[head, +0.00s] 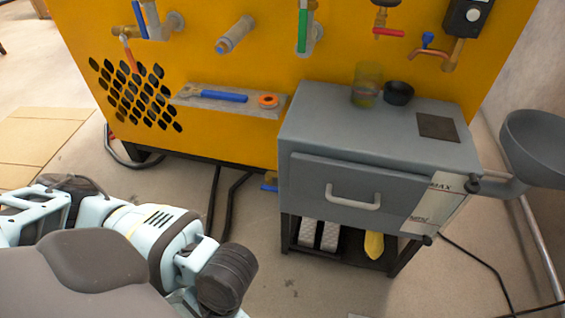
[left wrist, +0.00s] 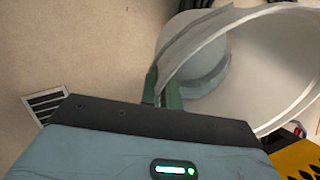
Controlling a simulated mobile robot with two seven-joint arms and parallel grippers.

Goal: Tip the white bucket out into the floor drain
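The white bucket (left wrist: 275,65) fills the upper right of the left wrist view, tilted, with its wide mouth and rim showing. I cannot make out any contents. My left gripper (left wrist: 162,98) has its green fingertips at the bucket's rim, one on each side of the wall, and appears shut on it. The floor drain (left wrist: 45,102), a slatted grate in the floor, is at the left of the left wrist view, apart from the bucket. In the head view my left arm comes in at the lower left; its gripper, the bucket and the drain are not visible there. My right gripper is in neither view.
A yellow tank housing (head: 235,100) with valves stands at the back. A grey drawer cabinet (head: 380,140) stands before it, with a grey basin (head: 535,140) at far right. Black hoses (head: 225,200) lie by the housing. Floor between my left arm and the cabinet is mostly clear.

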